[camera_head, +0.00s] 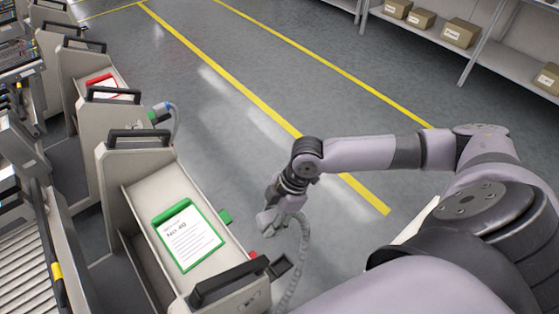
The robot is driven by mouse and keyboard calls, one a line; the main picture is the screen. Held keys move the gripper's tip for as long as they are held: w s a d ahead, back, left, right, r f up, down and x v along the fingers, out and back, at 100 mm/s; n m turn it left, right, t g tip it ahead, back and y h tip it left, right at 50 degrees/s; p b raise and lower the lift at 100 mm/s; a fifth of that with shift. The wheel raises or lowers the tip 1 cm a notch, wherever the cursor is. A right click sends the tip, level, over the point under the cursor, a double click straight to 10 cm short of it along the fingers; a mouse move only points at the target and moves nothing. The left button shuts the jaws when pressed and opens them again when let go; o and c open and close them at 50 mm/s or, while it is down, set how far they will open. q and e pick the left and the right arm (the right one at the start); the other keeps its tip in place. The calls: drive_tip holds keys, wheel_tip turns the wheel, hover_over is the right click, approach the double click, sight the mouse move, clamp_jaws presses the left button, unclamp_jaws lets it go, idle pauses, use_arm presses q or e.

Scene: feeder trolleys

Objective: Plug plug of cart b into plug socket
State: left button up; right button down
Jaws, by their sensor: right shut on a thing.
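My right gripper (280,207) hangs beside the right side of the nearest trolley (118,172), above the floor. It is shut on a light grey plug (268,222), which its fingers partly cover. A grey corrugated cable (303,245) runs down from the plug to the lower edge of the view. On the trolley's right side are a green part (225,217), a small red part (253,255) and a dark square opening (281,265). The plug is apart from these. I cannot tell which one is the socket. My left gripper is out of view.
The nearest trolley carries a green-framed card (188,236) and a black handle (230,281). Another trolley behind has a blue-grey plug (161,110) with a cable at its side. Shelves with boxes (461,33) stand at the back right. The floor between yellow lines is clear.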

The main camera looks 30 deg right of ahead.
drive_tip(key=w+r+m+t+h+p, duration=0.3)
drive_tip(key=w+r+m+p, duration=0.15)
drive_tip(key=r+m, duration=0.9)
drive_tip(key=s+d+f+n+y+p, duration=0.3)
drive_tip(key=s+d+n+p, duration=0.55)
drive_tip(key=s, duration=0.85)
drive_tip(key=s+d+r+n+g+p, duration=0.2)
drive_tip(key=s+d+r+n+p, duration=0.25)
drive_tip(key=s, duration=0.35)
drive_tip(key=s+d+r+n+g+p, duration=0.2)
drive_tip(key=s+d+r+n+p, duration=0.25)
drive_tip(key=s+d, duration=0.2)
drive_tip(key=shift+m, duration=0.5)
drive_tip(key=f+b, duration=0.4)
drive_tip(key=s+f+b, duration=0.1)
drive_tip(key=f+b, duration=0.1)
drive_tip(key=f, duration=0.1)
drive_tip(key=shift+a, duration=0.4)
drive_tip(key=shift+w+f+b, duration=0.1)
drive_tip(key=shift+f+b, duration=0.5)
drive_tip(key=shift+f, duration=0.05)
drive_tip(key=shift+f+b, duration=1)
drive_tip(key=shift+f, duration=0.15)
